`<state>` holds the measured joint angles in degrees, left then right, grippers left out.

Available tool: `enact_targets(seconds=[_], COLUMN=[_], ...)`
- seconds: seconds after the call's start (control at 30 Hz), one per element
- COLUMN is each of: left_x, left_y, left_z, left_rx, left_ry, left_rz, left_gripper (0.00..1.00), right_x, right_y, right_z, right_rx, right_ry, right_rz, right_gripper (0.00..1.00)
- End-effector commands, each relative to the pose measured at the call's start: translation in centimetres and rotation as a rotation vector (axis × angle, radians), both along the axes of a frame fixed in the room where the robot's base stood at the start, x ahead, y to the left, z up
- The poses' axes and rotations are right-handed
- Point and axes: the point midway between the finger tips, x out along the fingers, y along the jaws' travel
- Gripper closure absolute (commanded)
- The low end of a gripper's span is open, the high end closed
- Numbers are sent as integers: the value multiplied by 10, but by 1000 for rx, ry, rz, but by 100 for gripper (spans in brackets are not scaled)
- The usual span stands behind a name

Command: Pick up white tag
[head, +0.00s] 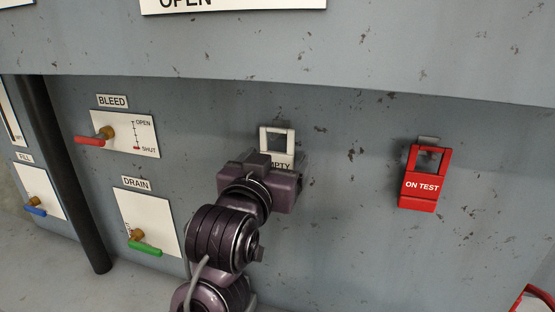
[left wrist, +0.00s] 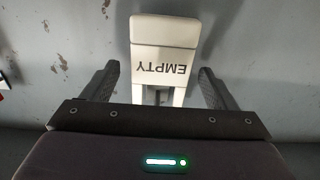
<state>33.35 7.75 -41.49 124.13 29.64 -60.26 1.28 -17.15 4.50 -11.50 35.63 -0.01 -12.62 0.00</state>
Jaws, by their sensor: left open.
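The white tag (head: 263,139), lettered EMPTY, hangs on the grey wall near the middle of the head view. It has a square opening in its upper part, and its lower part is hidden behind my left gripper (head: 280,170). In the left wrist view the white tag (left wrist: 165,50) lies between the two open fingers of my left gripper (left wrist: 162,85). A gap shows on each side, so the fingers do not touch it there. My right gripper is not in view.
A red ON TEST tag (head: 421,187) hangs on the wall to the right. BLEED (head: 145,145) and DRAIN (head: 165,210) valve plates with lever handles are at the left, near a black vertical pipe (head: 62,170). The wall between the two tags is bare.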

Motion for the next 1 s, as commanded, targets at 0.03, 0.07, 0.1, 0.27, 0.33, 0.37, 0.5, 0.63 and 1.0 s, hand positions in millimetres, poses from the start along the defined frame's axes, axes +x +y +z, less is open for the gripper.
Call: enact_targets(seconds=[0.03,0.07,0.1,0.27,0.33,0.37,0.5,0.63,1.0], left_x=[1,1,1,1,1,1,1,1,2], left_y=[0,-1,-1,0,0,0,0,0,-1], left_z=[0,0,0,-1,-1,-1,0,0,3], left_rx=[0,0,1,0,0,0,0,0,0], left_ry=[0,0,0,0,0,0,0,0,0], left_rz=[-1,-1,-1,-1,-1,-1,-1,-1,0], left_gripper=[20,20,20,27,36,40,58,68,68], right_x=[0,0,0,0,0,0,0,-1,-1], right_y=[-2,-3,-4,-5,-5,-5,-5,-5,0], right_z=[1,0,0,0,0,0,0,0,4], right_rx=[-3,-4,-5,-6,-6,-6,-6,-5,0], right_ry=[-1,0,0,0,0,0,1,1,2], right_rz=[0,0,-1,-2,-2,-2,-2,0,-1], right_gripper=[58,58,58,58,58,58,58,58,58])
